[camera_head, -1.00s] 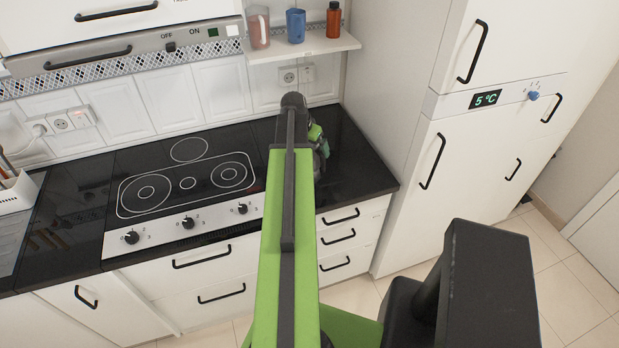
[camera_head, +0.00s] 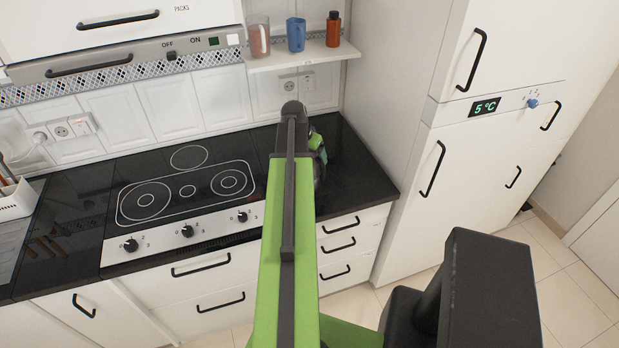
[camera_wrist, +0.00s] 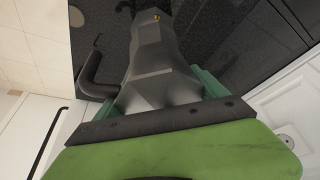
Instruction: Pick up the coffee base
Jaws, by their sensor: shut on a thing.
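The coffee base shows in the wrist view as a dark grey, faceted metal pot body (camera_wrist: 155,72) with a small brass-coloured spot near its far end. A black curved handle (camera_wrist: 95,75) stands out on its left. My gripper (camera_wrist: 156,94) has its green fingers on both sides of the pot and is shut on it. In the head view my gripper (camera_head: 318,145) is over the right end of the black counter, mostly hidden behind my arm, and the pot is not clear there. I cannot tell whether the pot touches the counter.
The black counter (camera_head: 350,170) holds a hob (camera_head: 185,190) to the left. A shelf (camera_head: 300,55) with a clear jug, a blue cup and a brown bottle (camera_head: 333,28) hangs behind. A tall white fridge (camera_head: 440,150) stands to the right of the counter.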

